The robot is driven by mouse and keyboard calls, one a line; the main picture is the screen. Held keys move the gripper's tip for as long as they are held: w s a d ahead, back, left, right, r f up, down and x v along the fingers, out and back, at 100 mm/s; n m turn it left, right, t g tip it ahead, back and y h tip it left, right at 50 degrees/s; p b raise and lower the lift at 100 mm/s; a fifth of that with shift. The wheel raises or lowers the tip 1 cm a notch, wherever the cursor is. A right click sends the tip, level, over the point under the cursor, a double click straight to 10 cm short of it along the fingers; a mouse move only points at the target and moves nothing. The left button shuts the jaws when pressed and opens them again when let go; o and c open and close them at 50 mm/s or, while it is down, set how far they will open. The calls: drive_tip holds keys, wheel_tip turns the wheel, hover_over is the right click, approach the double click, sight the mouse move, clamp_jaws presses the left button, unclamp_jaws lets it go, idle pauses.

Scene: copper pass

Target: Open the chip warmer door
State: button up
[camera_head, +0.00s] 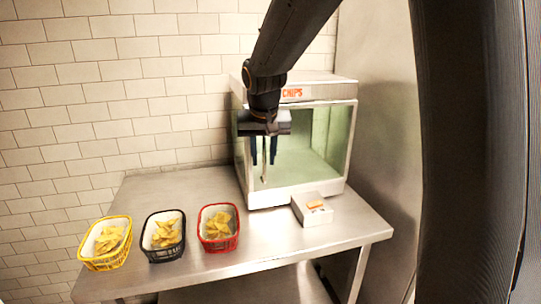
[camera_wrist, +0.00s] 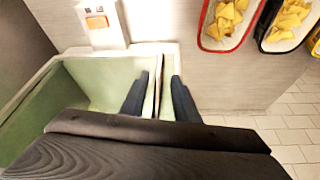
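The chip warmer (camera_head: 318,92) is a metal-framed box with green-tinted glass and a red CHIPS sign. It stands at the back right of the steel table. My gripper (camera_head: 263,150) points down at the warmer's left front corner. Its two dark fingers are apart. A pale upright bar (camera_head: 264,172), seemingly the door handle or door edge, shows between and below them. In the wrist view my gripper (camera_wrist: 158,95) straddles this thin bar (camera_wrist: 157,84), with a gap to each finger. The glass door is hard to make out; I cannot tell whether it is ajar.
A small white box with an orange switch (camera_head: 316,205) sits before the warmer. Yellow (camera_head: 108,262), black (camera_head: 164,256) and red (camera_head: 220,244) baskets of chips line the table's front left. Bare steel table (camera_head: 190,190) lies behind them. A metal wall (camera_head: 385,130) stands close on the right.

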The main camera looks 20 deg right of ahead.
drive_tip(key=shift+w+d+f, duration=0.1)
drive_tip(key=shift+w+f, duration=0.1)
drive_tip(key=shift+f, duration=0.25)
drive_tip(key=shift+c, duration=0.3)
clamp_jaws()
